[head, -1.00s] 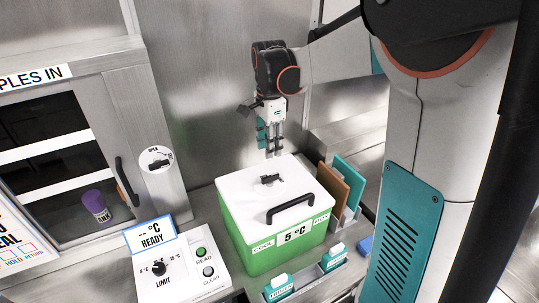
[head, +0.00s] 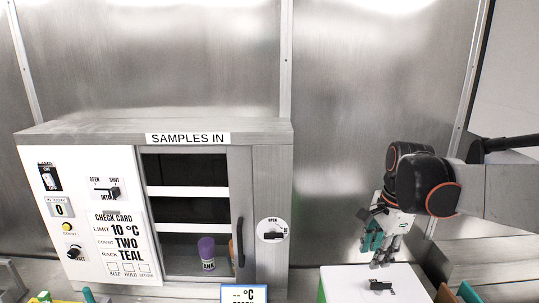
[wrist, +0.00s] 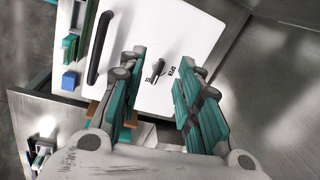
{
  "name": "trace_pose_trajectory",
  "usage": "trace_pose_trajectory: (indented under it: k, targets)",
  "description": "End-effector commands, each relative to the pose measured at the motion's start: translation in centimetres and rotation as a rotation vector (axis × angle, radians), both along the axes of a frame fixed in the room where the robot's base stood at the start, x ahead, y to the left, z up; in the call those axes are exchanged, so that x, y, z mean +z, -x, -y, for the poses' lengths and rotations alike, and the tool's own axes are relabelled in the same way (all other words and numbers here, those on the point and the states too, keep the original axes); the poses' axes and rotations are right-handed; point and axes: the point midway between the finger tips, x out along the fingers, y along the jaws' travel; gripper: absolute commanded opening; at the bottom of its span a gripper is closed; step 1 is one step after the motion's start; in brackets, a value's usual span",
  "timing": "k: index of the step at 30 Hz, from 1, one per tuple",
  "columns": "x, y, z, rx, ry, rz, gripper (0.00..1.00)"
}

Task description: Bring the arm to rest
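My gripper (head: 377,248) hangs from the arm at the right of the head view, above the white lid of the cool box (head: 345,288). In the wrist view, the teal fingers of my gripper (wrist: 163,66) stand apart with nothing between them. The lid of the cool box (wrist: 208,38) shows beyond the fingers, with a small black latch (wrist: 157,67) and a black handle (wrist: 98,48). The fingers appear clear of the lid. The box's lower part is mostly out of the head view.
A sample cabinet (head: 262,175) stands left of my arm, with a purple-capped vial (head: 207,252) inside. Its front panel (head: 88,215) carries switches and a check card. A metal wall (head: 365,120) rises behind. Coloured racks (head: 445,294) stand right of the box.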

Motion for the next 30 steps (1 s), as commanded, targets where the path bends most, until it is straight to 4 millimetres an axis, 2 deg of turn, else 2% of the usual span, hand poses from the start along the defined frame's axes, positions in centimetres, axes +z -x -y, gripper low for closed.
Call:
trace_pose_trajectory:
  k: [3,7,15,21,25,30]
  targets:
    - [1.4,2.7,-2.8,0.094,-0.017,0.073,0.32]
    - [1.9,5.5,-5.3,0.204,-0.024,0.155,0.32]
    - [-3.1,11.0,-6.2,0.699,0.190,0.321,0.32]
    - [-7.0,14.4,-6.4,1.055,0.387,0.404,0.32]
    - [-8.6,15.6,-6.5,1.211,0.485,0.430,0.32]
    - [-9.5,16.3,-6.5,1.309,0.551,0.443,0.32]
